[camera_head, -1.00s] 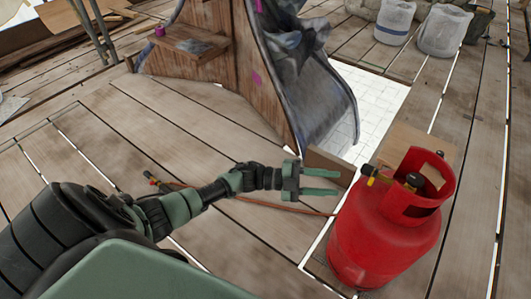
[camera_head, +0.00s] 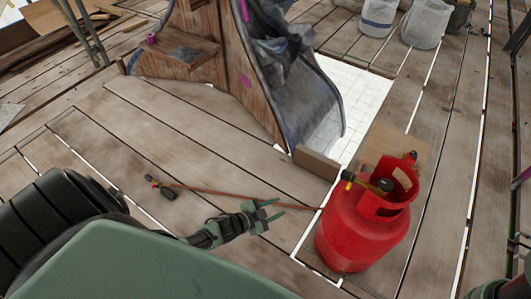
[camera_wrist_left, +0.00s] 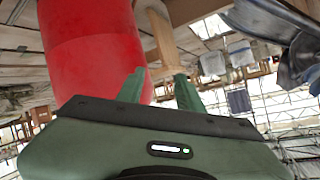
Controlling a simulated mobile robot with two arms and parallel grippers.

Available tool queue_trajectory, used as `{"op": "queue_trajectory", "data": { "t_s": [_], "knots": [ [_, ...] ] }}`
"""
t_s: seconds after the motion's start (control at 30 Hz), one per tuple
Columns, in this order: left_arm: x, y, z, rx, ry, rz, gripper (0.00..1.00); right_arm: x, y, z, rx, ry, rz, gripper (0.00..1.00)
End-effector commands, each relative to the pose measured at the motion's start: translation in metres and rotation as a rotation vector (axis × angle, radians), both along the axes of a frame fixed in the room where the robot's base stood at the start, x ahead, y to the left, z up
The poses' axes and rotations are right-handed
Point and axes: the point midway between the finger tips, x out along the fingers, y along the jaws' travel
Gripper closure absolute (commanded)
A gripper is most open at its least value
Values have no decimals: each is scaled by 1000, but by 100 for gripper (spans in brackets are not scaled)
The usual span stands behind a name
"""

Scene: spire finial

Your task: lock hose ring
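A red gas cylinder (camera_head: 350,238) stands upright on the planks, with an open collar around its valve (camera_head: 384,186). A small yellow and dark fitting (camera_head: 348,178) sticks out left of the valve; whether it is the hose ring I cannot tell. A thin orange hose (camera_head: 215,192) runs along the floor from near the cylinder to a black torch handle (camera_head: 160,187). My left gripper (camera_head: 276,209) is open and empty, left of the cylinder and apart from it. In the left wrist view its fingers (camera_wrist_left: 160,88) are spread, with the red cylinder (camera_wrist_left: 90,45) behind them.
A wooden block (camera_head: 316,163) lies behind the cylinder. A wooden structure with a grey curved sheet (camera_head: 318,100) stands beyond, next to a white gap (camera_head: 355,95) in the floor. White buckets (camera_head: 425,25) stand at the back right. Planks on the left are mostly clear.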

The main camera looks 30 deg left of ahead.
Motion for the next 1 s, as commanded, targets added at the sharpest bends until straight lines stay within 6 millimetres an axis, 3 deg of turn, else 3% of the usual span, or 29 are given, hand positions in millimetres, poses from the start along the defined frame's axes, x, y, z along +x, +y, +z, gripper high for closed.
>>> {"op": "queue_trajectory", "data": {
  "t_s": [0.2,0.4,1.0],
  "knots": [
    [-31,7,-15,0,111,76,64,0,0,20,0,0,0,45],
    [-46,10,-25,2,162,109,64,0,0,26,0,0,0,45],
    [-47,10,-27,3,167,114,64,0,0,25,0,1,0,45]
  ]
}}
